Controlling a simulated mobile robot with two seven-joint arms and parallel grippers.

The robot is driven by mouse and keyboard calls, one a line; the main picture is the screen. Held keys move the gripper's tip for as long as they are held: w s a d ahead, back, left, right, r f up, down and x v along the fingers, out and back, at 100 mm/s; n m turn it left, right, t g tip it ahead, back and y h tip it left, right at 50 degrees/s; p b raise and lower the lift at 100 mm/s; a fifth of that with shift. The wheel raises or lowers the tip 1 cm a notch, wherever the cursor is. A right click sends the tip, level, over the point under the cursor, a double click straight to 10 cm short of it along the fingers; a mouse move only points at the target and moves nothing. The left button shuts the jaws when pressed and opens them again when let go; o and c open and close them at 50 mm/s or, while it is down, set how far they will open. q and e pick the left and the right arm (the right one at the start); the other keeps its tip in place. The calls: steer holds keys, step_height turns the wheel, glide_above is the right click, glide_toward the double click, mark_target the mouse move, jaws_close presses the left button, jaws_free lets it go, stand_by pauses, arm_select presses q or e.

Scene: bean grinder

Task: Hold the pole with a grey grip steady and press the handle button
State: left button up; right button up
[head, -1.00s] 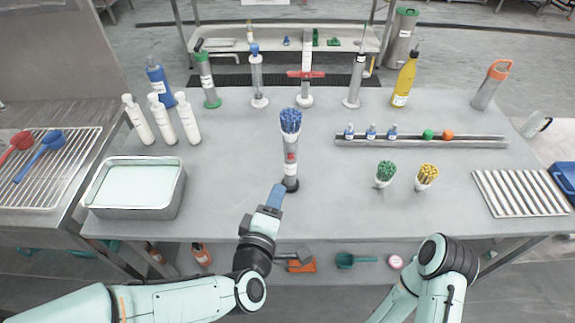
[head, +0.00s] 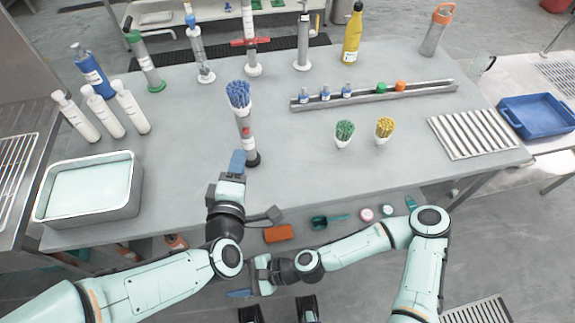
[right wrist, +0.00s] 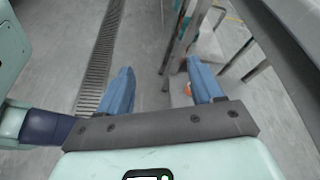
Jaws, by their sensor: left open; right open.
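I cannot tell whether the red patch is the button. My left gripper (head: 237,162) is open, its blue fingers just left of the pole's lower part; I cannot tell if they touch it. My right gripper (head: 240,292) is open and empty, low in front of the table. In the right wrist view its blue fingers (right wrist: 163,88) are apart over the floor.
A white-filled tray (head: 92,190) and white bottles (head: 103,111) stand at the left. Cups of green (head: 344,132) and yellow sticks (head: 384,129) are right of the pole. A rail (head: 372,97) of small bottles lies behind them. The table front between tray and pole is clear.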

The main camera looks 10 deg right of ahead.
steer(key=w+d+r+m+t+y, duration=0.2)
steer(key=w+r+m+t, duration=0.15)
steer(key=w+r, duration=0.4)
steer(key=m+t+h, duration=0.4)
steer(key=m+t, duration=0.5)
steer(key=m, duration=0.1)
glide_toward(253, 144)
steer(key=shift+s+d+r+n+g, duration=0.1)
steer(key=shift+s+d+n+g, duration=0.2)
steer(key=shift+s, duration=0.45)
steer(key=shift+w+d+r, duration=0.1)
steer(key=shift+w, duration=0.1)
steer(key=x, duration=1.3)
steer(key=shift+w+d, duration=0.1)
steer(key=c, duration=1.1)
arm_select(q)
jaws_close()
